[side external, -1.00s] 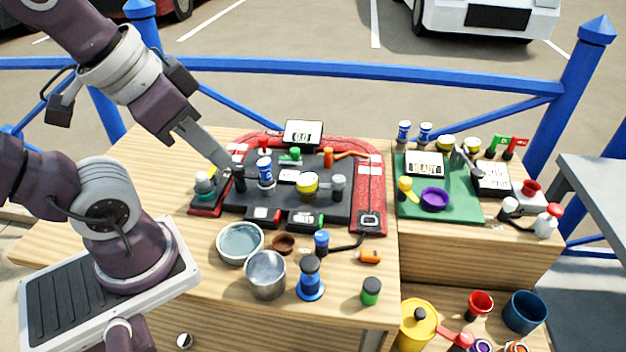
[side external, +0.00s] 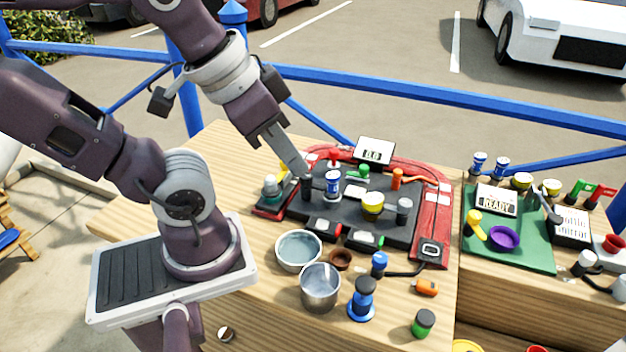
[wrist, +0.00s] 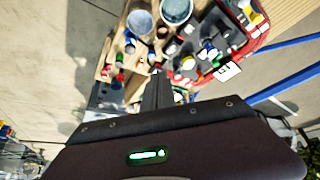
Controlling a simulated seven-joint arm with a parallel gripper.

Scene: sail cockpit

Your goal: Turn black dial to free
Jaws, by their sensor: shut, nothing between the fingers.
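A black upright knob (side external: 307,189), which looks like the black dial, stands at the left end of the dark panel on the red-edged board (side external: 432,225). My gripper (side external: 301,172) reaches down from the upper left with its fingers together and empty. Its tips are right at the top of this knob; I cannot tell whether they touch. In the wrist view my closed fingers (wrist: 157,85) hide what lies directly under them. No marking for "free" can be read on the dial.
A blue-and-white cylinder (side external: 333,184) stands close right of the knob, and a grey-green knob (side external: 271,187) close left. A display (side external: 374,152) is at the back. A bowl (side external: 298,250) and a metal cup (side external: 320,287) stand in front. A green mat (side external: 535,254) lies right.

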